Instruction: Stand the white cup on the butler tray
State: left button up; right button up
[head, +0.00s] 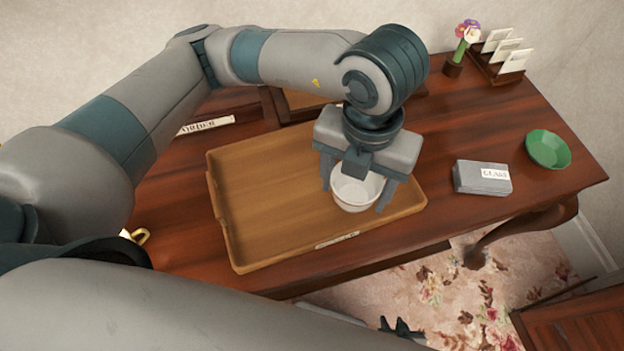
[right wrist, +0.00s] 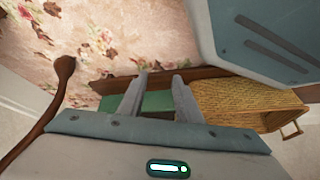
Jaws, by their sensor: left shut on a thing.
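The white cup (head: 357,194) is upright between the fingers of my left gripper (head: 355,196), over the right part of the butler tray. The gripper comes down from above and is shut on the cup. Whether the cup's base touches the tray floor I cannot tell. The butler tray (head: 265,195) is a shallow, rectangular wooden tray lying on the desk. My right gripper (right wrist: 160,98) has its two fingers apart with nothing between them; it is low, off the desk's front edge in the head view (head: 402,327).
A grey box (head: 482,178) with a label and a green bowl (head: 548,149) stand to the right of the tray. A flower vase (head: 454,66) and a letter rack (head: 497,62) are at the back right. The desk (head: 455,120) is bare between them.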

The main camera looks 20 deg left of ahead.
aim_at(312, 182)
pick_arm(q)
jog(key=shift+a, duration=0.1)
